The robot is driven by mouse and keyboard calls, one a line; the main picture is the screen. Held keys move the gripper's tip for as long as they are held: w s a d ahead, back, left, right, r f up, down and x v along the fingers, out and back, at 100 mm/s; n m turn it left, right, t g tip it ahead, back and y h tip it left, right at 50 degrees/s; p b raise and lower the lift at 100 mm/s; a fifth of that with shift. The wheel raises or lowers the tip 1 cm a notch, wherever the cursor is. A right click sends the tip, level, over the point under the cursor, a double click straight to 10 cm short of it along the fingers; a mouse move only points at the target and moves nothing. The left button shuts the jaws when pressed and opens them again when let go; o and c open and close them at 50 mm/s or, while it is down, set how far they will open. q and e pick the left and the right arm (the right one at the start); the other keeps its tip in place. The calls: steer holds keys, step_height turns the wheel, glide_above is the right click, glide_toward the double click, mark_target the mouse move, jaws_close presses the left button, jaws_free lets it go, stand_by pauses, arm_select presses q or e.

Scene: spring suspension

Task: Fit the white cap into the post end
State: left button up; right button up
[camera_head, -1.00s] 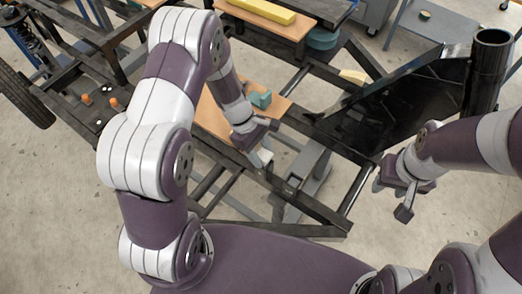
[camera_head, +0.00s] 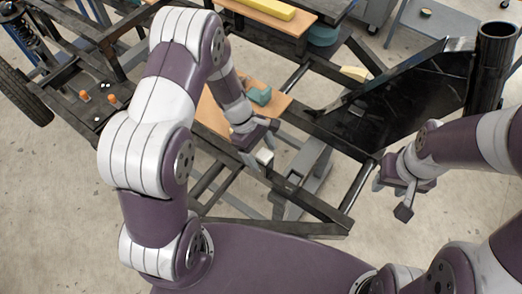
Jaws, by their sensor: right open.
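My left gripper (camera_head: 258,152) points down over the near black frame rails, in front of the wooden board. A pale block-like shape shows at its fingertips; I cannot tell whether it is the white cap or a finger, nor how wide the jaws are. Small white pieces (camera_head: 97,119) lie on the black frame plate at the left, beside small orange pieces (camera_head: 113,101); they are too small to identify as the cap. A thick black upright post (camera_head: 497,62) with an open round top stands at the far right. My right gripper (camera_head: 391,193) is open and empty, left of and below this post.
The black frame (camera_head: 310,229) spreads across the middle, with open gaps between rails. A wooden board (camera_head: 212,117) carries a teal block (camera_head: 260,95). A yellow block (camera_head: 262,9) lies on another board behind. A black sloped panel (camera_head: 415,105) stands beside the post.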

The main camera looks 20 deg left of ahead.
arm_select(q)
steer(key=b+v, duration=0.1)
steer(key=v, duration=1.1)
steer(key=shift+a+r, duration=0.15)
steer(key=shift+r, duration=0.2)
steer(key=s+r+m+t+y, duration=0.1)
steer(key=s+m+y, duration=0.1)
steer(key=s+m, duration=0.3)
steer(key=s+a+r+m+t+y, duration=0.1)
steer(key=s+m+t+y, duration=0.1)
steer(key=s+m, duration=0.3)
steer(key=m, duration=0.4)
steer(key=shift+s+a+y, duration=0.15)
steer(key=shift+s+y, duration=0.05)
steer(key=shift+y, duration=0.2)
